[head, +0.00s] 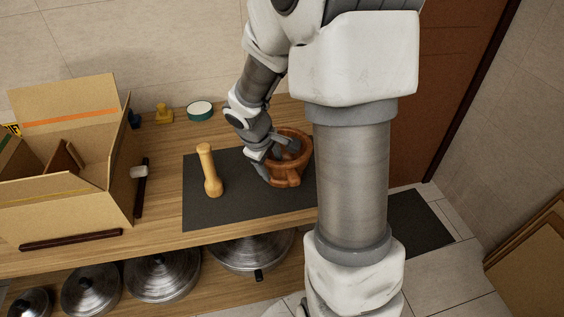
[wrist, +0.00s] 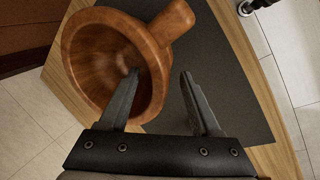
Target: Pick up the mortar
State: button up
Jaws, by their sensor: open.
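The mortar (head: 291,174) is a reddish-brown wooden bowl with a stubby handle, standing on a dark mat (head: 240,206) on the wooden table. In the wrist view the mortar (wrist: 92,48) opens toward the camera, with its handle at the upper right. My gripper (head: 277,160) is at the mortar. In the wrist view my gripper (wrist: 160,78) is open; one finger shows over the bowl's opening, the other outside the wall, over the mat. The wall near the handle lies between them. I cannot tell whether either finger touches it.
An open cardboard box (head: 120,178) is at the table's left. Metal lids (head: 162,276) lie on the shelf below.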

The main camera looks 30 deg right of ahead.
jog(key=x, duration=0.2)
jog(key=shift+f, duration=0.3)
grip_shut()
jog(key=shift+w+r, duration=0.1)
dwell(1.1)
